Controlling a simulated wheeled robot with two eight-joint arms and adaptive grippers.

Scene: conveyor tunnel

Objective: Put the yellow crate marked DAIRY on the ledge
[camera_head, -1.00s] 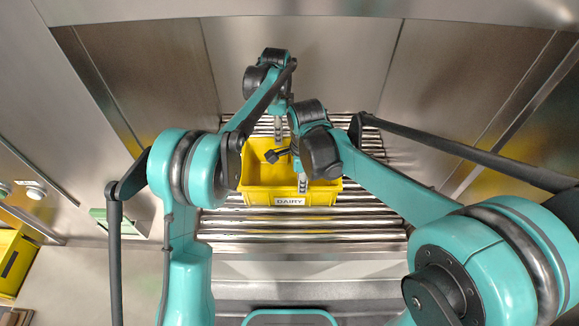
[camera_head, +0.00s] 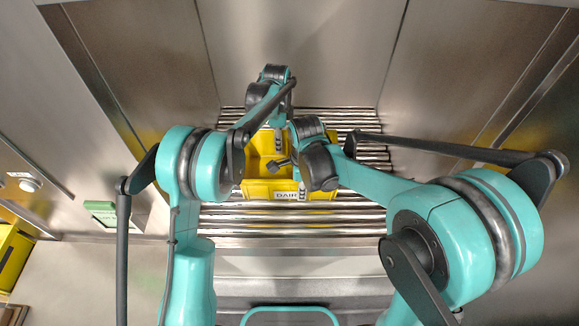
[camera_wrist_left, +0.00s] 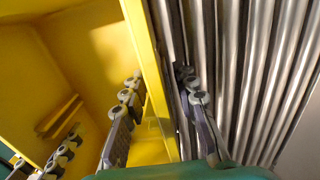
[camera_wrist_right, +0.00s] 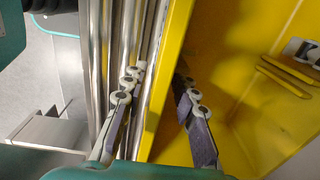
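The yellow crate (camera_head: 256,186) with the DAIRY label sits on metal rollers inside the tunnel, partly hidden by my arms. My left gripper (camera_head: 278,140) is at the crate. In the left wrist view its open fingers (camera_wrist_left: 160,108) stand on either side of a yellow wall (camera_wrist_left: 150,75), one inside and one outside. My right gripper (camera_head: 302,188) is at the near side, a finger overlapping the label's end. In the right wrist view its open fingers (camera_wrist_right: 157,95) also straddle a yellow wall (camera_wrist_right: 165,80). I cannot pick out the ledge with certainty.
Bare rollers (camera_head: 300,225) show in front of the crate. Steel walls (camera_head: 300,50) enclose the back and sides. A green-framed fitting (camera_head: 102,212) is on the left panel. Another yellow container (camera_head: 12,262) is at the far left edge.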

